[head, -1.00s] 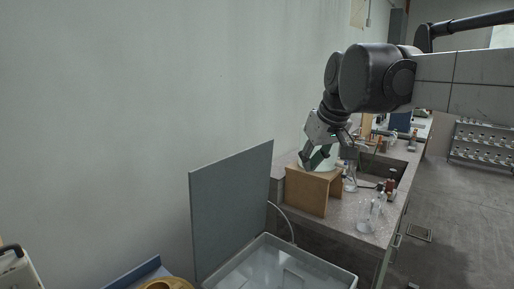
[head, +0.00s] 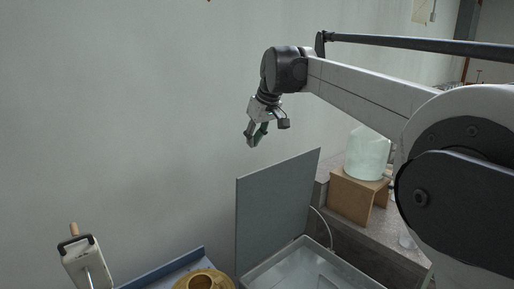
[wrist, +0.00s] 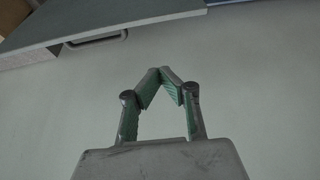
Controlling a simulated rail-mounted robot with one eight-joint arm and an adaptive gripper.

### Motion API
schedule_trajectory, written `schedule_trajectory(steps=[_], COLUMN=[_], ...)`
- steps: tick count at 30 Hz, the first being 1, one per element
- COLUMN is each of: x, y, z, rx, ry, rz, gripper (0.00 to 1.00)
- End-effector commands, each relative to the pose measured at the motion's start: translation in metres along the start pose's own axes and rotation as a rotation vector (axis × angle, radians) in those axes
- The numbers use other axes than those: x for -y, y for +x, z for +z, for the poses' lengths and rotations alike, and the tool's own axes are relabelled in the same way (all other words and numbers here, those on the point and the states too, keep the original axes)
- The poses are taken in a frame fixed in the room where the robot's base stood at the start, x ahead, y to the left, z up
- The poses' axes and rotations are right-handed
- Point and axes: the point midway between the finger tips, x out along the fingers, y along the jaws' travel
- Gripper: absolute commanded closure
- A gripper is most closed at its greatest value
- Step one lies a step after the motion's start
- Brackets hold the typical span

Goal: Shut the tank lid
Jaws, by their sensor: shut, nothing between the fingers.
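The grey tank lid (head: 275,208) stands upright, open, at the back edge of the pale tank (head: 262,272) in the head view. The tank's front is cut off by the bottom of the picture. My gripper (head: 254,142) is shut and empty, above the lid's upper left corner and apart from it. In the wrist view my gripper (wrist: 162,72) has its green-padded fingertips together, with nothing between them. A grey panel edge that looks like the lid (wrist: 110,20) crosses the top left there, with a dark handle (wrist: 95,39) beneath it.
A wooden stand (head: 352,196) with a glass vessel (head: 367,154) sits on the bench to the right. A blue tray (head: 165,270) and a brass-coloured pot (head: 203,280) are left of the tank.

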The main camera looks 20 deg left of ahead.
Motion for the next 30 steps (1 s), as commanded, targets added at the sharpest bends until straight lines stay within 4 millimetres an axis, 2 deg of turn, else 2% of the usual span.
schedule_trajectory(steps=[9, 16, 24, 30], x=[0.000, 0.000, 0.000, 0.000], y=[0.054, 0.089, 0.075, 0.073], z=[-0.001, 0.000, 0.029, 0.038], rx=[-0.001, -0.001, -0.001, -0.001], ry=[0.000, 0.000, 0.002, 0.000], rz=[0.000, 0.000, 0.001, 0.000], gripper=[1.00, 1.00, 1.00, 1.00])
